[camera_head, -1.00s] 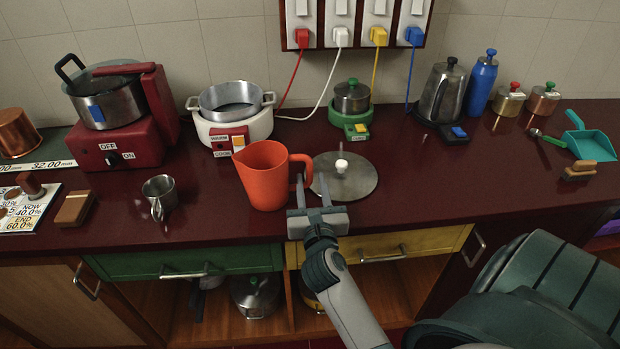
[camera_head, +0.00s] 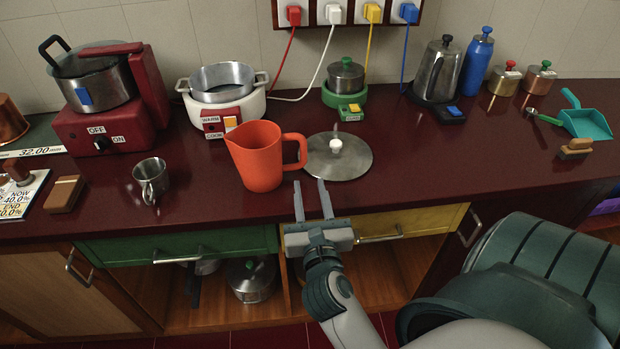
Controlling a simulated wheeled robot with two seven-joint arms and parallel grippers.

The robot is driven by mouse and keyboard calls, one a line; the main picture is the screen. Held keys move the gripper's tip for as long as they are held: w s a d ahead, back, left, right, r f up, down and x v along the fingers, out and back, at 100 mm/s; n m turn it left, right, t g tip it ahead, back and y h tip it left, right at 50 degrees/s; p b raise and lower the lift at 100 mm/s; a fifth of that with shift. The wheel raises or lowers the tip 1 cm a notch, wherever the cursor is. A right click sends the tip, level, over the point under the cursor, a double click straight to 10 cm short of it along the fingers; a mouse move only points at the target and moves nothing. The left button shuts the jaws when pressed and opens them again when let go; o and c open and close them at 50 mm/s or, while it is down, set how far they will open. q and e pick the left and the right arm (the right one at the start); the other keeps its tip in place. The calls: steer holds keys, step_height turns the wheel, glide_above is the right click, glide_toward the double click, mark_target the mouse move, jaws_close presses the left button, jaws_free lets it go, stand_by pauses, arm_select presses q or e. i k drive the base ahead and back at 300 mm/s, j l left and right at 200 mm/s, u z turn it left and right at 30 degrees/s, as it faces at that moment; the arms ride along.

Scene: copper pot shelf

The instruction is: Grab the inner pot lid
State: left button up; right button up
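A flat round metal lid (camera_head: 350,163) with a white knob (camera_head: 336,146) lies on the dark red counter, right of the orange pitcher. My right gripper (camera_head: 311,199) is open and empty at the counter's front edge, its two fingers pointing toward the lid and short of it. The white cooker (camera_head: 222,112) at the back holds an open metal inner pot (camera_head: 222,78) with no lid on it. My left gripper is not in view.
The orange pitcher (camera_head: 258,158) stands close to the lid's left side, its handle toward the lid. A metal cup (camera_head: 151,180) stands further left. A small lidded pot (camera_head: 345,76) sits behind the lid on a green base. The counter right of the lid is clear.

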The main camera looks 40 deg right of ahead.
mark_target(332, 156)
steer(key=z, duration=1.4)
